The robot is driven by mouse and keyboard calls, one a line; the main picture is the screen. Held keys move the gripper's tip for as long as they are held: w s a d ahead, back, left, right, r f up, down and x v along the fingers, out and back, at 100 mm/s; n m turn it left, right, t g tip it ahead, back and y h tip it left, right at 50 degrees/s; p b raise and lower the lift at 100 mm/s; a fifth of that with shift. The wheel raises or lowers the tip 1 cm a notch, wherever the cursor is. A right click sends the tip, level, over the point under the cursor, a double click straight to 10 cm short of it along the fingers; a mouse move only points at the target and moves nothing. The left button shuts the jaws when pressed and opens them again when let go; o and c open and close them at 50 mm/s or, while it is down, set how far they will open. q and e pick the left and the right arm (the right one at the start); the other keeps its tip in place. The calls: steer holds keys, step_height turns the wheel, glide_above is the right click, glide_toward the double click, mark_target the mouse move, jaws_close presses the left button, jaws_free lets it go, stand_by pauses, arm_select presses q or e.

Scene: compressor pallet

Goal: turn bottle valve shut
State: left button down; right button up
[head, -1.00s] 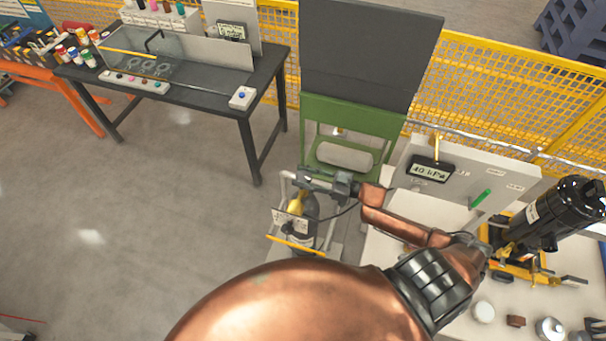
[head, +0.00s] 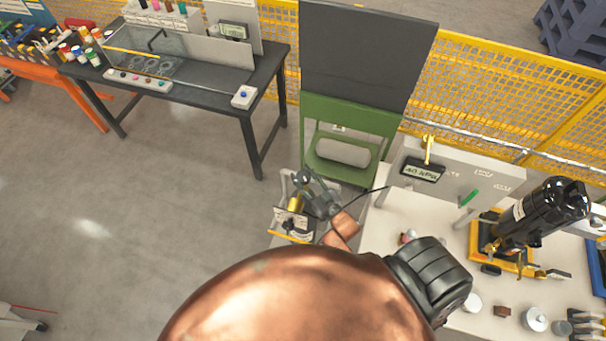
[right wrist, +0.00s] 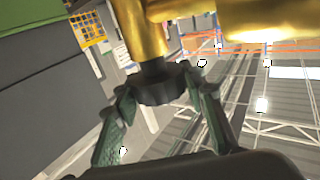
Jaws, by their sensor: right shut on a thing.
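The gas bottle (head: 291,229) stands upright on a small stand left of the white table, partly hidden by my arm and a label plate. Its brass valve (head: 294,203) is on top, with the dark round valve knob (head: 303,176) next to my right gripper (head: 312,186). In the right wrist view, the gripper's two green-grey fingers (right wrist: 158,108) are closed around the black knob (right wrist: 160,86), below the brass valve body (right wrist: 140,32). My left gripper is not in view.
A gauge panel (head: 470,178) reading 40 kPa stands on the white table (head: 385,222), right of the bottle. A green frame (head: 350,112) stands behind the bottle. The floor to the left is clear.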

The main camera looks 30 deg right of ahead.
steer(key=shift+h, duration=0.3)
steer(key=o, duration=1.2)
steer(key=s, duration=1.2)
steer(key=shift+d, duration=0.3)
